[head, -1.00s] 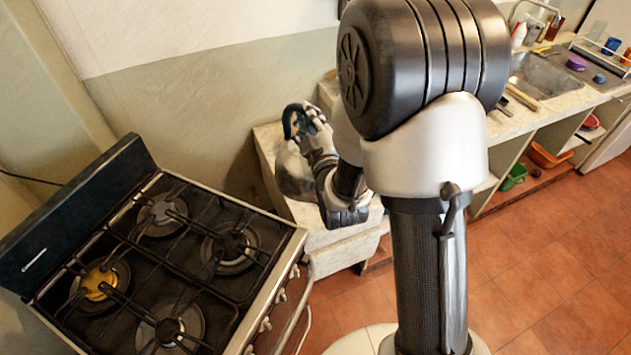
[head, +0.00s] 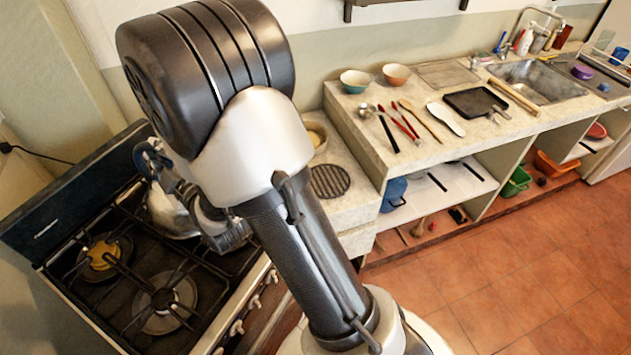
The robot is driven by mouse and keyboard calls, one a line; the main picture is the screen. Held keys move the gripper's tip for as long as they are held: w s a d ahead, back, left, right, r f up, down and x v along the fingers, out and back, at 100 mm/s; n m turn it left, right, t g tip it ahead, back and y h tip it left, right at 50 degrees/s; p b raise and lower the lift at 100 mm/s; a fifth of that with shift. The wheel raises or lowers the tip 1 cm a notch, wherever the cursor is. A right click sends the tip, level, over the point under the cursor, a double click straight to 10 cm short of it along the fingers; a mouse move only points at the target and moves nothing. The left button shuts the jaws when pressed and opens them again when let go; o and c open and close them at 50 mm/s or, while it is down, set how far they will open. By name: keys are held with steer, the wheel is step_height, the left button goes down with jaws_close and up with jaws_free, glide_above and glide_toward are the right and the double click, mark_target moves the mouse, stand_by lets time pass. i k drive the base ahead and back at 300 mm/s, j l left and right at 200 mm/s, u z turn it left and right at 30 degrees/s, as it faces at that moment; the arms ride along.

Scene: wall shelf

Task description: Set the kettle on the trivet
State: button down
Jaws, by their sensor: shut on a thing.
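The silvery kettle (head: 165,211) is at the right part of the stove, over or on its back right burner; I cannot tell whether it touches the grate. My gripper (head: 157,164) is shut on the kettle's dark blue handle. My arm hides part of the kettle's right side. The trivet (head: 330,181), a dark round slatted disc, lies bare on the low pale counter to the right of the stove, just right of my arm.
The stove (head: 95,200) has black grates. A bowl (head: 314,138) sits behind the trivet, partly hidden by my arm. The higher counter (head: 440,160) to the right holds two bowls, several utensils and a black pan (head: 476,102). Red floor tiles are clear in front.

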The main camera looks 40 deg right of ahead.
mark_target(333, 179)
steer(key=k+l+u, duration=0.1)
steer(key=l+u, duration=0.25)
steer(key=l, duration=1.8)
steer(key=k, duration=0.05)
